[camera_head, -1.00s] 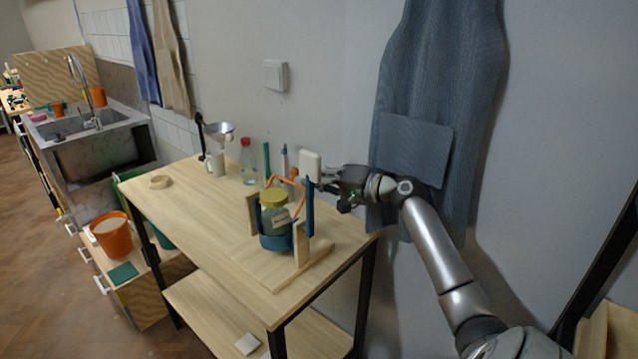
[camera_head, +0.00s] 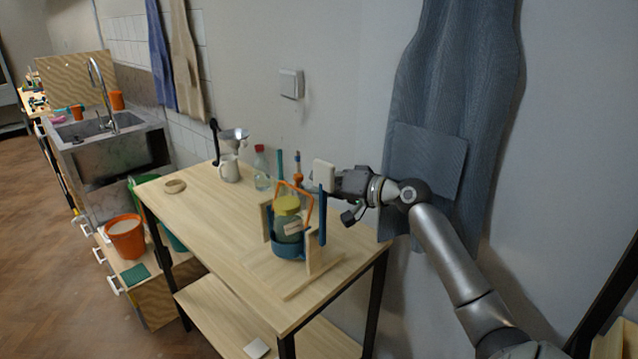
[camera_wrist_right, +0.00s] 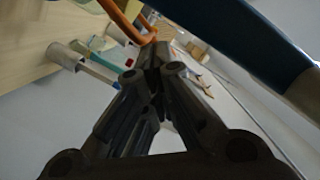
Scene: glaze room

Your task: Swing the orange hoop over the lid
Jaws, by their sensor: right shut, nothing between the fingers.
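My right gripper (camera_head: 336,183) is just right of the blue upright (camera_head: 322,218), at about hoop height. In the wrist view its fingers (camera_wrist_right: 155,62) are closed and empty, with the orange hoop (camera_wrist_right: 122,20) just beyond the tips; whether they touch it I cannot tell. My left gripper is out of view.
A white box (camera_head: 323,173) is close to my right gripper. An apron (camera_head: 440,130) hangs behind the arm. The table's front left is clear.

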